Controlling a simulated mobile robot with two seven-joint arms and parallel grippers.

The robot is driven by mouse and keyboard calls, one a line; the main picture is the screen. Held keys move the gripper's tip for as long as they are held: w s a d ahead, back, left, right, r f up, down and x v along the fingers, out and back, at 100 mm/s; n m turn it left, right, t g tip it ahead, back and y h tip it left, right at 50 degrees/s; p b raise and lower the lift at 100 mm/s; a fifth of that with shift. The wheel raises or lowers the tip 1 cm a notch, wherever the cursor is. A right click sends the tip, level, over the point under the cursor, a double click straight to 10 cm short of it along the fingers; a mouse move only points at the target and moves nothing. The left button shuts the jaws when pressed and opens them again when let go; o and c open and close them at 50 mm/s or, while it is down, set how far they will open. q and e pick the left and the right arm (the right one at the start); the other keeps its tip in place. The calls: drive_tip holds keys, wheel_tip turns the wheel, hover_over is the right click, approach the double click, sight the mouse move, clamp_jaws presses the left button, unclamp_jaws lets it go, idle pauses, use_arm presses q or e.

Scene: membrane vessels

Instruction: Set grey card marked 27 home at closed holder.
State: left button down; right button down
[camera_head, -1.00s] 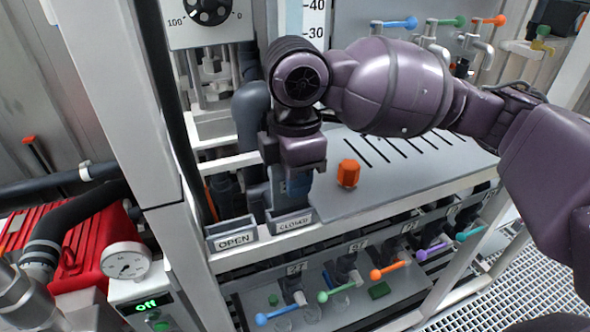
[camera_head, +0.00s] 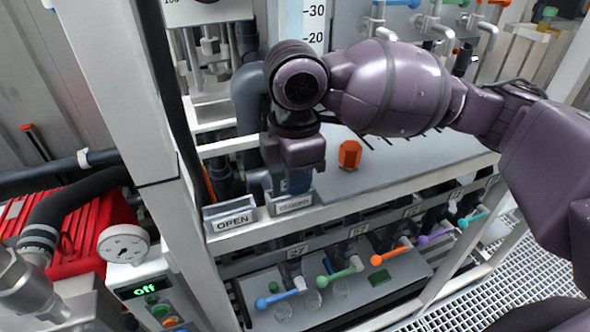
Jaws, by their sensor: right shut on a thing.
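The closed holder (camera_head: 292,207) is a small grey tray labelled CLOSED on the front left of the shelf. My right gripper (camera_head: 296,187) points down directly over and behind it, low at its mouth. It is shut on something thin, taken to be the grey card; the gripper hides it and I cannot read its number. I cannot tell whether the card touches the holder's floor. My left gripper is not in view.
The open holder (camera_head: 232,218) stands just left of the closed one. An orange hexagonal block (camera_head: 350,154) sits on the slotted grey shelf (camera_head: 400,165). Below are coloured valve handles (camera_head: 340,274). A white post (camera_head: 120,90) rises at left.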

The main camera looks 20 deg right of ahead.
drive_tip(key=shift+f+p, duration=0.25)
drive_tip(key=shift+p, duration=0.25)
idle(0.8)
drive_tip(key=c, duration=0.9)
unclamp_jaws()
drive_tip(key=shift+c, duration=0.2)
wheel_tip(320, 180, up, 10)
drive_tip(key=shift+r, duration=0.4)
